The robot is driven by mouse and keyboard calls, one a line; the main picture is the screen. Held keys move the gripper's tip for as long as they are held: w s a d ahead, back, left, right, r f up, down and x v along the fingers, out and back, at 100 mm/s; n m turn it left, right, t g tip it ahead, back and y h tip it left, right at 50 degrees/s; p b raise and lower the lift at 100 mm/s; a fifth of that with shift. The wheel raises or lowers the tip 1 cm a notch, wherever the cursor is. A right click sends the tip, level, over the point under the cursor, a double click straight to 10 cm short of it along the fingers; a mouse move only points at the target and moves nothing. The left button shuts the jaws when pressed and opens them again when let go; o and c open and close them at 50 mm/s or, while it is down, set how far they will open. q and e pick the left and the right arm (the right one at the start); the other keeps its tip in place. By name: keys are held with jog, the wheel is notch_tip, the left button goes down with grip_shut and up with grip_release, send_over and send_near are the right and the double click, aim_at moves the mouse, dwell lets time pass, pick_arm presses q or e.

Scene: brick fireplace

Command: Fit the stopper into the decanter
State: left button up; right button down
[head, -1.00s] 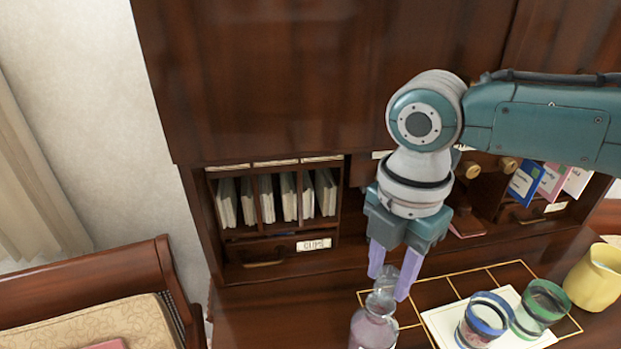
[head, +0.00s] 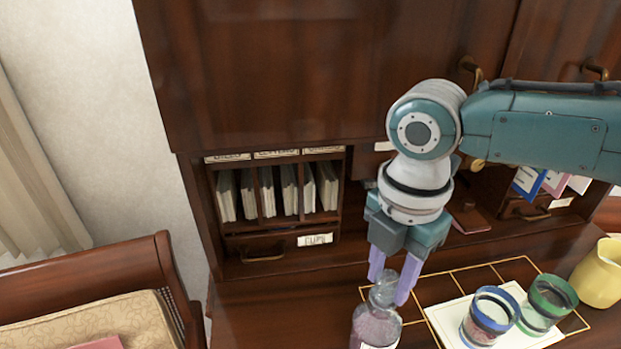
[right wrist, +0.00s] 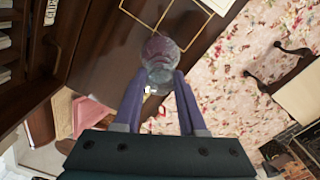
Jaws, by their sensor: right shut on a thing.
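A clear glass decanter (head: 374,330) with a pinkish tint and a pale label stands upright on the desk, at the lower middle of the head view. My right gripper (head: 389,290) points down over it, its lilac fingers on either side of clear glass at the decanter's top. The gripper is shut on the glass stopper (head: 383,287), which is hard to tell apart from the neck. In the right wrist view the gripper (right wrist: 157,84) has round glass just beyond its fingertips. Whether the stopper is seated is not clear. My left gripper is not in view.
Two banded glasses, blue-rimmed (head: 490,315) and green-rimmed (head: 546,304), stand right of the decanter on a white sheet (head: 443,318). A yellow jug (head: 600,275) is farther right. Pigeonholes with papers (head: 275,190) stand behind. A chair (head: 90,290) is at left.

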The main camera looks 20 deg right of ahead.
aim_at(390, 275)
jog(key=shift+f, duration=0.3)
jog(key=shift+c, duration=2)
grip_release()
jog(key=shift+r, duration=0.1)
notch_tip(390, 275, up, 9)
jog(key=shift+f+b, duration=0.1)
jog(key=shift+b, duration=0.8)
jog(key=shift+r, duration=0.55)
